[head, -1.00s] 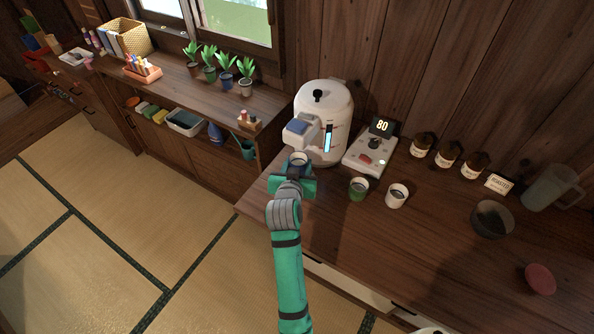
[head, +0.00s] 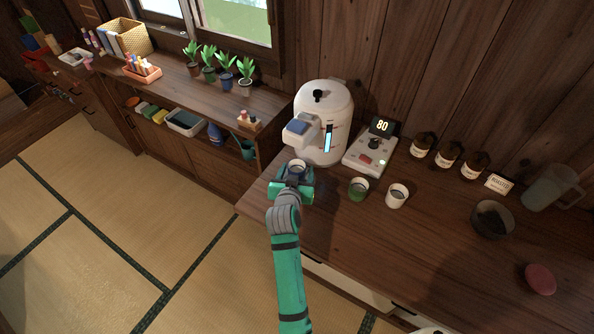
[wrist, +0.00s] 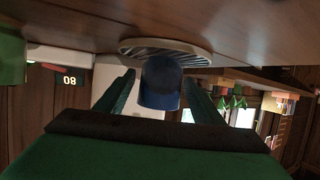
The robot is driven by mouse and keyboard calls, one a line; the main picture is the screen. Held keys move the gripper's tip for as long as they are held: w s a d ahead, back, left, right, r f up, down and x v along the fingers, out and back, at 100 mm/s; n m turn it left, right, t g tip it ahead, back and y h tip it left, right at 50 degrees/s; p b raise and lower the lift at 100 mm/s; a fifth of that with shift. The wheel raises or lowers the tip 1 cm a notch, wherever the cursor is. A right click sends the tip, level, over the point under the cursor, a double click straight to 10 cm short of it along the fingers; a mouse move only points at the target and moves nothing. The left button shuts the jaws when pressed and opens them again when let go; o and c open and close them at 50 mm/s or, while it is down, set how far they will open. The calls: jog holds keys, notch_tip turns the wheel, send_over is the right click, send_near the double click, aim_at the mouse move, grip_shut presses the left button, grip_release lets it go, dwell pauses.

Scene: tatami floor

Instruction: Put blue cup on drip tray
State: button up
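The blue cup (wrist: 160,85) is between my gripper's fingers in the wrist view, which shows the scene upside down. Its base overlaps the slatted round drip tray (wrist: 130,46), and it appears to stand upright on it. In the head view the cup (head: 297,165) is in front of the white dispenser (head: 331,110), near its spout. My gripper (head: 295,176) is low at the counter's left end. Its fingers (wrist: 160,92) are spread on both sides of the cup, with narrow gaps showing. In the head view the drip tray is mostly hidden by cup and gripper.
A green cup (head: 358,189) and a white cup (head: 396,196) stand to the right of my gripper. A scale-like device (head: 370,152) showing 80 is behind them. Brown jars, a dark bowl (head: 492,219) and a pitcher stand farther right. The front middle counter is clear.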

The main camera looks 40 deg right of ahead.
jog(key=shift+s+a+r, duration=0.1)
jog(key=shift+a+r, duration=0.05)
jog(key=shift+r, duration=0.05)
jog(key=v, duration=1.1)
jog(key=shift+s+a+r, duration=0.15)
jog(key=shift+s+a, duration=0.1)
